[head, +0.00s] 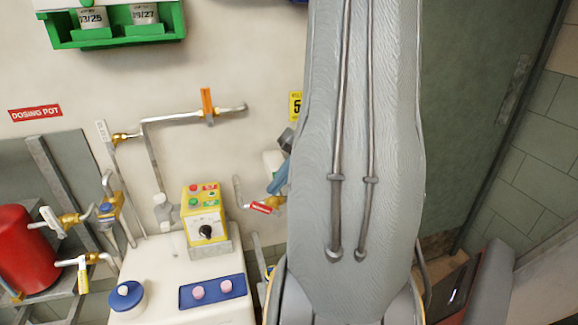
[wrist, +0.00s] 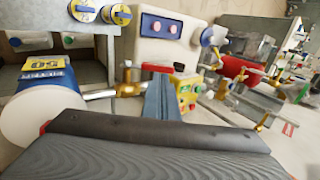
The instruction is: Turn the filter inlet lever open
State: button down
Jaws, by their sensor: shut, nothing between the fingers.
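A blue lever (head: 281,177) sits on a brass valve (head: 279,202) just left of my arm in the head view, with a red label (head: 261,208) beside it. The label's words are too small to read, so I cannot confirm that this is the filter inlet lever. In the wrist view the blue lever (wrist: 161,99) stands just beyond my gripper, right of the brass valve (wrist: 127,88). My gripper (wrist: 160,128) fills the bottom of that view, shut and empty. It overlaps the lever's near end in the picture; I cannot tell whether they touch. My arm hides much of the wall.
A white tank (head: 160,275) carries a yellow control box (head: 205,210). An orange-handled valve (head: 207,103) is on the wall pipe above. A red vessel (head: 25,250) stands at far left. A blue-and-yellow container (wrist: 45,80) is close at left in the wrist view.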

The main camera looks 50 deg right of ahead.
aim_at(262, 204)
jog(key=shift+p+x, duration=0.55)
jog(key=shift+x, duration=1.4)
jog(key=shift+w+a, duration=0.1)
